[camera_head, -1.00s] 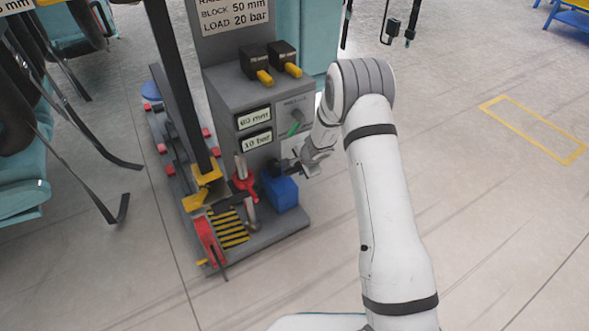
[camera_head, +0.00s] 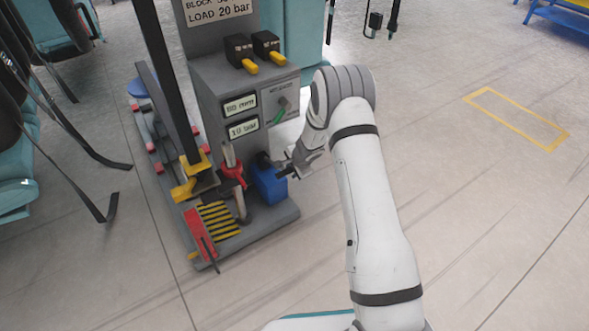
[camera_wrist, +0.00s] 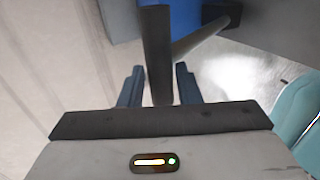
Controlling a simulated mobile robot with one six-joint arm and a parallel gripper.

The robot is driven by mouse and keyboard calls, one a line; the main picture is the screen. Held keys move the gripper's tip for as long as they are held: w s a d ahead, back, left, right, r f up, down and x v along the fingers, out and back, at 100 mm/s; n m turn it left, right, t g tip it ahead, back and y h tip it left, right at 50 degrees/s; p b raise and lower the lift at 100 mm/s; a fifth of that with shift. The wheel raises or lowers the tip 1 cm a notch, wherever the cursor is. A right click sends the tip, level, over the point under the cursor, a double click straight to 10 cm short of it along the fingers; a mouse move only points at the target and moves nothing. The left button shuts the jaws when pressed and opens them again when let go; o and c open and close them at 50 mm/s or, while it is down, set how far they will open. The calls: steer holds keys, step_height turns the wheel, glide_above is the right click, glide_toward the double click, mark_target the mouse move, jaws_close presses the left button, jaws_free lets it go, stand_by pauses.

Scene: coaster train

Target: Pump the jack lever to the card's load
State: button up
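The grey jack stand (camera_head: 215,85) carries a card (camera_head: 218,10) reading "LOAD 20 bar". Its lower display (camera_head: 243,128) reads 10 bar. The upper display (camera_head: 240,105) shows a mm value, blurred, perhaps 80. A blue block (camera_head: 268,184) sits low at the stand's right side. My gripper (camera_head: 300,165) is just right of it. In the wrist view, a dark lever bar (camera_wrist: 157,45) runs between my gripper's fingers (camera_wrist: 159,88), which stand apart on either side with narrow gaps. A pale rod (camera_wrist: 200,35) slants up right behind it. Finger contact with the lever is not visible.
A red part (camera_head: 232,170) and a striped plate (camera_head: 217,221) lie left of the blue block. The floor to the right is clear around a yellow outline (camera_head: 515,118).

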steer(key=shift+o, duration=1.1)
steer(key=shift+r, duration=0.1)
steer(key=p+v, duration=0.1)
steer(key=v, duration=0.6)
steer(key=shift+r+p, duration=0.3)
steer(key=shift+p, duration=0.05)
steer(key=shift+s, duration=0.15)
stand_by(1.8)
